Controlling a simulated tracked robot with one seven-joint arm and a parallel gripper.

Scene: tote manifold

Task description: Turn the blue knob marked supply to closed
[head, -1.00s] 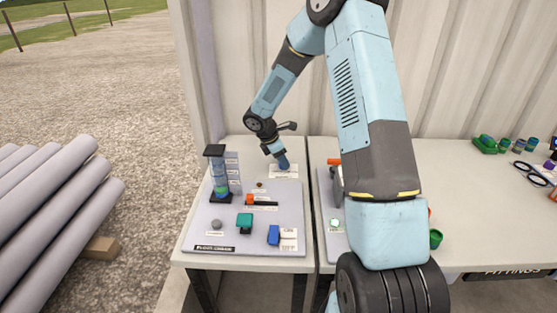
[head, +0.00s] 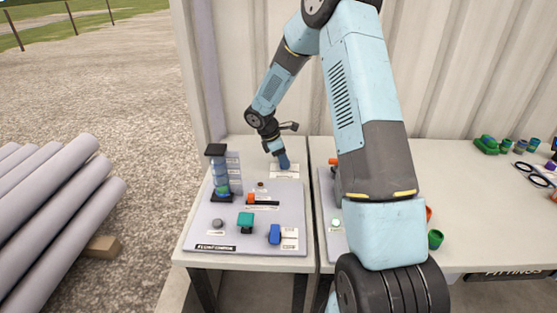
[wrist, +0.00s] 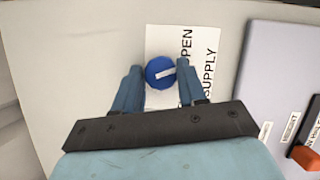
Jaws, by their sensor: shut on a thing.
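The blue knob (wrist: 158,76) is round with a pale pointer bar on its top, seen in the wrist view. The bar points right, roughly toward the word OPEN on the white label (wrist: 205,62), which also reads SUPPLY. My gripper (wrist: 160,78) is shut on the knob, one blue finger on each side. In the head view my gripper (head: 284,160) reaches down to the label (head: 285,172) at the back of the left table; the knob is hard to make out there. Any closed marking is hidden or out of view.
A corrugated wall (head: 230,80) stands behind.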

